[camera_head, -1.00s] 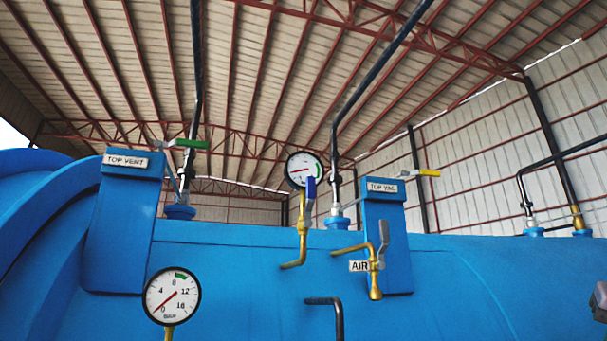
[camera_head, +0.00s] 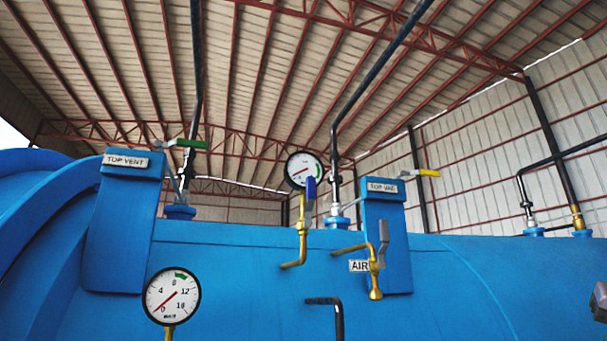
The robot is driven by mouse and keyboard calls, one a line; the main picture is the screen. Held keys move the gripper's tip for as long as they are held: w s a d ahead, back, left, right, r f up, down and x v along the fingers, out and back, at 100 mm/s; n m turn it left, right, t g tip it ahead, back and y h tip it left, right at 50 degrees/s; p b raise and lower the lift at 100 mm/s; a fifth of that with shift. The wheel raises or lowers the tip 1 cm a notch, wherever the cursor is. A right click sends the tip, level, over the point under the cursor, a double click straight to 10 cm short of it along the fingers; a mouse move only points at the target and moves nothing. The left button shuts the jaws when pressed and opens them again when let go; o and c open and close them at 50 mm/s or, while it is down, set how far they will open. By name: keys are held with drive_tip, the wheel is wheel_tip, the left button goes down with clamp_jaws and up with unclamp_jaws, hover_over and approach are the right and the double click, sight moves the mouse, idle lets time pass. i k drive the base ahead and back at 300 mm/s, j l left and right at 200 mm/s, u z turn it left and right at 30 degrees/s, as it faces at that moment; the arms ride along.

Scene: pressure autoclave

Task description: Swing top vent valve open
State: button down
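The top vent valve has a green-gripped lever (camera_head: 191,144) on a dark vertical pipe (camera_head: 195,85) at the left. The lever lies about level and crosses the pipe, with its grip at the right end. The pipe rises from a blue flange (camera_head: 180,212) on top of the blue vessel (camera_head: 240,262). A blue plate with a "TOP VENT" label (camera_head: 127,161) stands just left of the valve. A small grey part at the right edge (camera_head: 600,300) may be the tip of my gripper; too little of it shows to tell.
A "TOP VAC" plate (camera_head: 383,187) with a yellow-gripped lever (camera_head: 427,173) stands at the centre right. Gauges (camera_head: 304,169) (camera_head: 171,295), a blue-handled valve (camera_head: 310,188), an AIR valve (camera_head: 375,266) and a black bent pipe (camera_head: 328,303) stick out in front.

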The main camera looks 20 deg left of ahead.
sight(180, 142)
drive_tip(key=u, duration=1.8)
